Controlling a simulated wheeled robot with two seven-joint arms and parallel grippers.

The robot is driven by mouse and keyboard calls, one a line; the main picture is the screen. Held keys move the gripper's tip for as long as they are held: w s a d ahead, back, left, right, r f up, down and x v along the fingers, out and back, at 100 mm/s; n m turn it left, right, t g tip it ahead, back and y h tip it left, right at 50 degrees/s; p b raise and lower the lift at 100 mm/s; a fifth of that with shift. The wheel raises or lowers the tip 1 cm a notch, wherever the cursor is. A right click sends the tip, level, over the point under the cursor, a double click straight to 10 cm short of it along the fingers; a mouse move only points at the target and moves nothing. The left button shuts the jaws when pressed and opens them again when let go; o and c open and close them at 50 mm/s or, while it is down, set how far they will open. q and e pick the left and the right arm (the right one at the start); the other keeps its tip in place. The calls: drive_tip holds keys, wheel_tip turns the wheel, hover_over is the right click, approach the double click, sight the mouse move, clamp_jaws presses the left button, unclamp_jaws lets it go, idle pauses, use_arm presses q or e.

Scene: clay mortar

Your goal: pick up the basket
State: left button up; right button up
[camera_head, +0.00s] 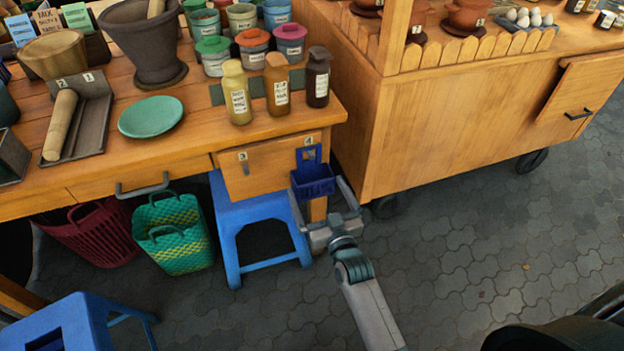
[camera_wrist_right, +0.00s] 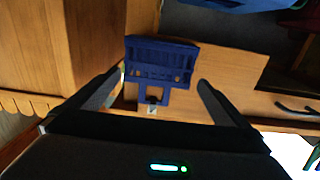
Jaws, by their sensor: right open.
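A small dark blue basket (camera_head: 312,182) with slots in its side hangs by an upright back plate on the wooden table's front, near the label 4. In the right wrist view the blue basket (camera_wrist_right: 160,57) lies between my finger tips. My right gripper (camera_head: 316,187) is open, with one finger on each side of the blue basket; the wrist view shows gaps beside it (camera_wrist_right: 161,76). A green and yellow woven basket (camera_head: 174,235) and a dark red basket (camera_head: 97,232) stand on the floor under the table. My left gripper is not in view.
A blue stool (camera_head: 257,220) stands under the table corner, left of my right gripper. A wooden cart (camera_head: 460,115) stands to the right. Bottles (camera_head: 277,83) stand near the table edge above the blue basket. The paved floor (camera_head: 470,260) is clear.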

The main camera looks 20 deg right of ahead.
sight(317, 185)
drive_tip(key=shift+w+r, duration=0.15)
drive_tip(key=shift+w, duration=0.3)
drive_tip(key=shift+w+d, duration=0.15)
drive_tip(key=shift+w, duration=2)
drive_tip(key=shift+c, duration=0.6)
drive_tip(key=c, duration=0.9)
